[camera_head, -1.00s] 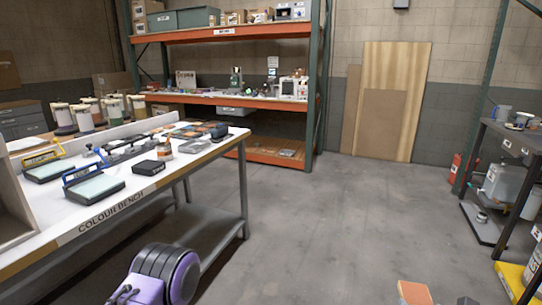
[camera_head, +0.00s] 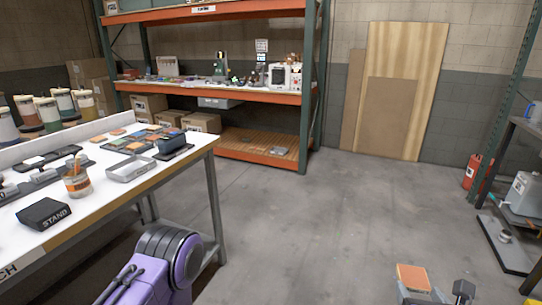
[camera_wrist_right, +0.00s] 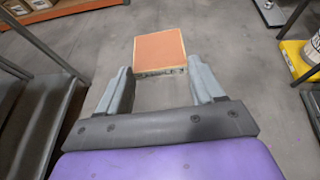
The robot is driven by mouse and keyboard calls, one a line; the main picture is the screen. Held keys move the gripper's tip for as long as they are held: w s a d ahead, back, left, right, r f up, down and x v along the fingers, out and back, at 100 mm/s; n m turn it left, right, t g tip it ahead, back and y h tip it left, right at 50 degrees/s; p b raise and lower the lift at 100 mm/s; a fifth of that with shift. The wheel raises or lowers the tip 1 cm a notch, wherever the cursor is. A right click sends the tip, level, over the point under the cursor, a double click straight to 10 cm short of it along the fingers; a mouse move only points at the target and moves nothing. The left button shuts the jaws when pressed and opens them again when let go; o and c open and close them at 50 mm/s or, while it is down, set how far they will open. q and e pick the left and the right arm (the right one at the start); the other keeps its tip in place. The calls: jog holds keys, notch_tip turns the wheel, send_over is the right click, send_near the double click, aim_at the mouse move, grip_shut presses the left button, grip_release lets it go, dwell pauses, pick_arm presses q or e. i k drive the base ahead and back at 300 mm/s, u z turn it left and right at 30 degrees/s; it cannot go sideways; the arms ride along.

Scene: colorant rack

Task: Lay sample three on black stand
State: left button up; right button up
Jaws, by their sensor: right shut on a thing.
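The black stand (camera_head: 44,214), marked STAND, sits on the white colour bench at the left of the head view. My right gripper (camera_head: 432,291) is low at the bottom right, over the floor and well away from the bench. It is shut on a flat square sample with an orange face and pale wooden edge (camera_head: 413,277). In the right wrist view the sample (camera_wrist_right: 160,52) lies at the tips of the two grey fingers. No number is readable on it. My left gripper is out of view; only part of a purple arm of mine shows.
The bench (camera_head: 110,212) also bears a brush jar (camera_head: 77,184), a metal tray (camera_head: 131,168), colour tiles (camera_head: 140,139) and a dark block (camera_head: 172,148). An orange shelf rack (camera_head: 230,92) stands behind. The floor between bench and right-hand rack is clear.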

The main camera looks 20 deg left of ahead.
aim_at(51, 212)
jog(key=i, duration=1.3)
jog(key=u, duration=2.1)
